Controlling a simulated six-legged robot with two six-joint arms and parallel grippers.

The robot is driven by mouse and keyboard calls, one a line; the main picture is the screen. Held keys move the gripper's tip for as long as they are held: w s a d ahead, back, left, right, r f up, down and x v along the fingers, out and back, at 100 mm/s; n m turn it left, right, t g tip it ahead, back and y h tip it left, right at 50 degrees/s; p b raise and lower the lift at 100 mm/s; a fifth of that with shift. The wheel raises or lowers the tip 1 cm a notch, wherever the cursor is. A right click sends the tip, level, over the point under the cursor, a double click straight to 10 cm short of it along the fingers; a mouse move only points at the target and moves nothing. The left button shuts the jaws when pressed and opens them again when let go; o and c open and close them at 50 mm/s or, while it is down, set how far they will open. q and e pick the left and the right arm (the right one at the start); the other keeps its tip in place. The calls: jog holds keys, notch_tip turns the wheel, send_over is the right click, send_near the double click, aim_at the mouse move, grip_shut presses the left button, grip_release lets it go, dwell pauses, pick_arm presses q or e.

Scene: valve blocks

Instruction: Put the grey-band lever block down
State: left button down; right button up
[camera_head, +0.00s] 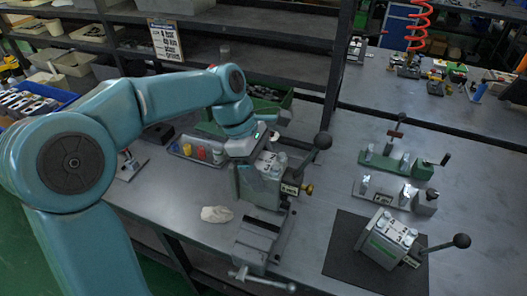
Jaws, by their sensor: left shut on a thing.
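My left gripper (248,157) comes in from the left and is shut on a grey lever block (265,187), at its upper left side. The block is roughly upright, with a lever ending in a dark ball at its upper right and a brass fitting low on its right. It is at the back end of a grey vise (257,240) on the bench; I cannot tell whether it rests there or hangs just above. A second lever block (391,241), with a green band, sits on a dark mat (345,262) at the right. My right gripper is not in view.
A crumpled pale cloth (216,214) lies left of the vise. A tray (196,151) with coloured parts stands behind it. Green (397,163) and grey (394,191) fixtures stand at the right. Bare bench shows between vise and mat.

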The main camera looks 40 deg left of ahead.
pick_arm(q)
notch_tip(320, 180, down, 4)
jog(key=shift+a+r, duration=0.1)
jog(key=shift+a, duration=0.05)
jog(key=shift+f, duration=0.5)
notch_tip(320, 180, down, 4)
jog(key=shift+w+r, duration=0.1)
jog(key=shift+r, duration=0.1)
jog(key=shift+c, duration=0.6)
grip_release()
jog(key=shift+f+b, duration=0.2)
jog(key=shift+b, duration=0.1)
jog(key=shift+s, duration=0.2)
jog(key=shift+r, duration=0.1)
